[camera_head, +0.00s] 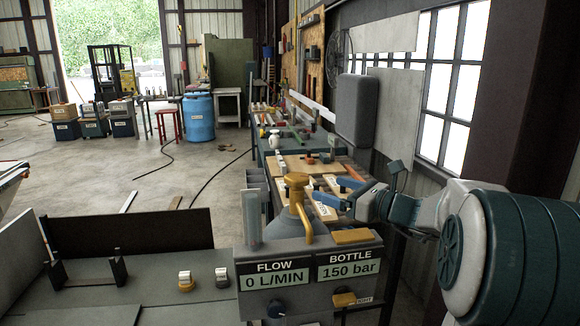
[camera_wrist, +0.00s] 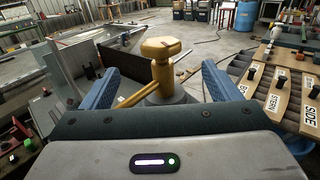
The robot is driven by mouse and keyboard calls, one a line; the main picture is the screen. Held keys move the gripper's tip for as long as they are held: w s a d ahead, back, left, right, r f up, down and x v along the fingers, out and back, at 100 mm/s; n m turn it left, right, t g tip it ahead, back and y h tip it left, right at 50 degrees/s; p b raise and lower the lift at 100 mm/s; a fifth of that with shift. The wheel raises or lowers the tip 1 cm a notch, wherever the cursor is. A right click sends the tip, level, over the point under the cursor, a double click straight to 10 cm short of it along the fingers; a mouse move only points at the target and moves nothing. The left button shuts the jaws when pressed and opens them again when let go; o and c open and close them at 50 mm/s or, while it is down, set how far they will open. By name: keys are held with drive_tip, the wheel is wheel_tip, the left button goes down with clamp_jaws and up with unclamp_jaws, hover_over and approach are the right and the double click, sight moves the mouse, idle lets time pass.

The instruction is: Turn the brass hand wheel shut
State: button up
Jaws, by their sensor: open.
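The brass hand wheel (camera_head: 297,180) is a yellow knob on top of a brass valve stem, above a grey unit with two readouts. One readout (camera_head: 275,280) says FLOW 0 L/MIN and the other (camera_head: 348,269) says BOTTLE 150 bar. My gripper (camera_head: 336,192) has blue fingers and reaches in from the right, just right of the wheel. In the wrist view the hand wheel (camera_wrist: 160,48) stands upright between the two spread fingers of my gripper (camera_wrist: 158,76), apart from both. A brass lever or pipe runs off the valve to the left.
A bench with labelled wooden boards (camera_head: 300,165) lies behind the unit; in the wrist view the boards (camera_wrist: 268,100) are at right. A dark upright panel (camera_head: 130,231) and a grey worktop are at left. A blue barrel (camera_head: 199,117) stands further back on open floor.

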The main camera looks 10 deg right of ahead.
sight(292, 174)
drive_tip(key=p+x, duration=0.2)
drive_tip(key=x, duration=1.1)
drive_tip(key=shift+w, duration=0.15)
drive_tip(key=c, duration=1)
